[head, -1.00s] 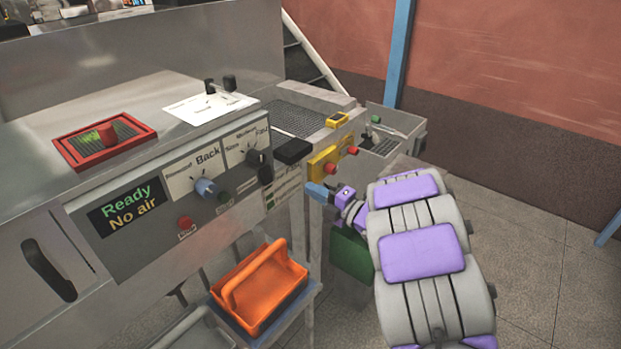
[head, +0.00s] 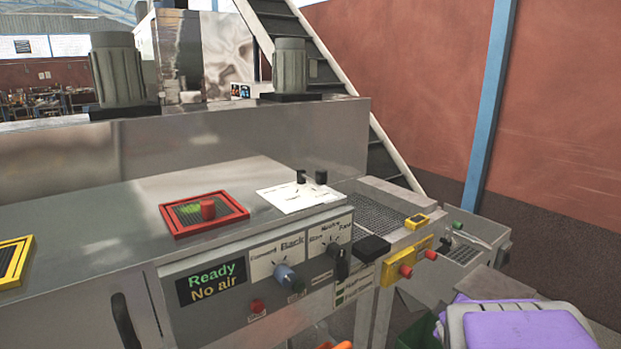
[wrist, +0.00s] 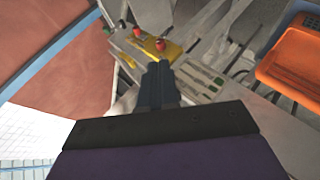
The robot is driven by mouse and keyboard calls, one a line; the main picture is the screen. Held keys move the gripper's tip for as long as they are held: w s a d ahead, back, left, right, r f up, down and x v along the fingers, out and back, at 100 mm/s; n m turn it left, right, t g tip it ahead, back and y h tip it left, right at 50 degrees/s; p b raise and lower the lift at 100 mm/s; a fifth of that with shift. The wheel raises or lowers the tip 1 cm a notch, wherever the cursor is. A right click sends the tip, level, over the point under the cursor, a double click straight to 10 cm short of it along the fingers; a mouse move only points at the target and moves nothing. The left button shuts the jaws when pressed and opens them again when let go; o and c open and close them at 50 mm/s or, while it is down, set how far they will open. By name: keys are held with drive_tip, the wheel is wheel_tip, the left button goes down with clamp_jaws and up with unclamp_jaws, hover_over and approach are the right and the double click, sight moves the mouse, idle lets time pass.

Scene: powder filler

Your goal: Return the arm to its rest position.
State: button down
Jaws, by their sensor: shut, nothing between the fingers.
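My gripper (wrist: 158,84) shows in the wrist view as two dark fingers lying together, shut and empty. It points toward the yellow panel (wrist: 148,46) with two red buttons, and a gap between them cannot be judged. In the head view only the purple and grey top of my arm shows at the bottom right; the gripper itself is out of that picture. The filler's yellow button panel (head: 408,266) is left of my arm there. The control panel (head: 265,283) reads "Ready" and "No air".
A red-framed grate (head: 204,214) and a white switch plate (head: 297,196) sit on the machine top. An orange basket (wrist: 287,72) is at the right in the wrist view. A blue post (head: 486,110) and a red wall (head: 400,75) stand behind. A stair (head: 385,160) rises behind the machine.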

drive_tip(key=s+a+f+m+g+y, duration=0.1)
drive_tip(key=s+a+m+g, duration=0.2)
drive_tip(key=s, duration=0.9)
drive_tip(key=s+a+f+m+g+y, duration=0.1)
drive_tip(key=s+a+m+g, duration=0.2)
drive_tip(key=s, duration=0.8)
drive_tip(key=s+a+f+m+g+y, duration=0.1)
drive_tip(key=s+a+m+g+y, duration=0.1)
drive_tip(key=s+a+g, duration=0.3)
drive_tip(key=shift+s+a+f+m+g, duration=0.15)
drive_tip(key=shift+s+a+m+g, duration=0.3)
drive_tip(key=shift+s+a, duration=2.55)
drive_tip(key=shift+s+d, duration=0.8)
drive_tip(key=shift+d, duration=0.05)
drive_tip(key=shift+a, duration=0.3)
drive_tip(key=shift+d, duration=0.15)
drive_tip(key=c, duration=1.8)
unclamp_jaws()
